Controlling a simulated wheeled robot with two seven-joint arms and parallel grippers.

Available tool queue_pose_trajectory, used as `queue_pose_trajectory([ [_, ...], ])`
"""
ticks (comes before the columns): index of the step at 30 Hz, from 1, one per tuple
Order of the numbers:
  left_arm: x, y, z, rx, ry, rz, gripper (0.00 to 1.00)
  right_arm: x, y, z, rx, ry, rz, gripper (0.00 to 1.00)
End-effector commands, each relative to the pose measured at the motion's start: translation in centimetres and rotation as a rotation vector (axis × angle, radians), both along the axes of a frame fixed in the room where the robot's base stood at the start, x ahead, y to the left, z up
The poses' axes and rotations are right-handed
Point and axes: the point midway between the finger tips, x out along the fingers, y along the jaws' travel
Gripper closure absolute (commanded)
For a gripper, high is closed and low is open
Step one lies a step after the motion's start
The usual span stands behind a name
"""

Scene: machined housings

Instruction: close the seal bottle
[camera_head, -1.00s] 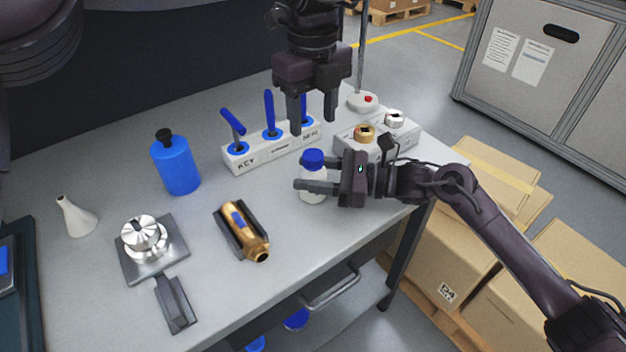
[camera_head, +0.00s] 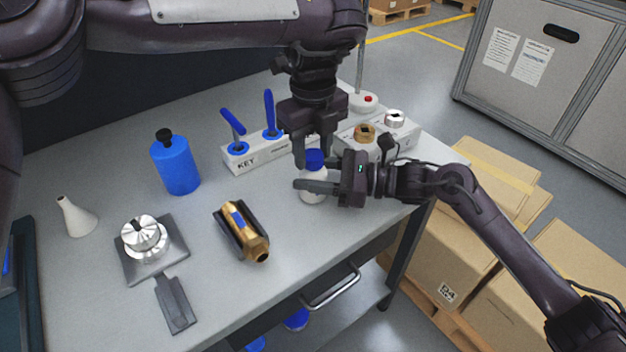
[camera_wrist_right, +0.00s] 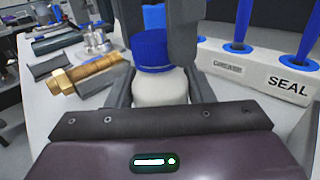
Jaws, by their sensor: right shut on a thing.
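The seal bottle is a small white bottle (camera_head: 313,190) with a blue cap (camera_head: 315,160), upright near the right end of the bench. Its white body (camera_wrist_right: 160,88) and blue cap (camera_wrist_right: 152,52) also show in the right wrist view. My right gripper (camera_head: 318,186) is shut on the white body from the right, below the cap. My left gripper (camera_head: 313,158) points down from above with its fingers apart, one on either side of the cap. In the wrist view a left finger (camera_wrist_right: 184,35) stands close beside the cap; whether it touches is unclear.
Behind stands a white rack (camera_head: 245,160) with blue-handled tools, partly hidden by my left arm. A control box (camera_head: 400,138) is at the back right.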

Motion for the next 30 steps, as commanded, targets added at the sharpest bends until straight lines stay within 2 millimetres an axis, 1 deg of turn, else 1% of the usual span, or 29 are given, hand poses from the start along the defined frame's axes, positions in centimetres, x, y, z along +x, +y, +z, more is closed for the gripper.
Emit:
queue_pose_trajectory([
  [1, 0.01, 0.01, 0.02, 0.000, 0.000, 0.000, 0.67, -0.01, -0.01, -0.04, -0.001, 0.001, 0.000, 1.00],
  [7, 0.01, 0.01, 0.03, 0.000, 0.000, 0.000, 0.93, 0.00, -0.01, -0.04, -0.001, 0.001, 0.000, 1.00],
  [13, 0.00, 0.01, 0.03, 0.000, 0.000, -0.004, 0.94, 0.00, -0.01, -0.04, -0.001, 0.001, 0.000, 1.00],
  [14, 0.00, 0.01, 0.03, 0.000, 0.000, -0.004, 0.64, 0.00, -0.01, -0.04, -0.001, 0.001, 0.000, 1.00],
  [19, 0.01, 0.01, 0.03, 0.000, 0.000, -0.004, 0.42, 0.00, -0.01, -0.04, -0.001, 0.001, 0.000, 1.00],
  [27, 0.01, 0.00, 0.09, 0.000, 0.000, -0.004, 0.41, 0.00, -0.01, -0.04, -0.001, 0.001, 0.000, 1.00],
  [30, 0.05, -0.02, 0.67, 0.000, -0.001, -0.005, 0.41, 0.00, -0.01, -0.04, -0.001, 0.001, 0.000, 1.00],
])
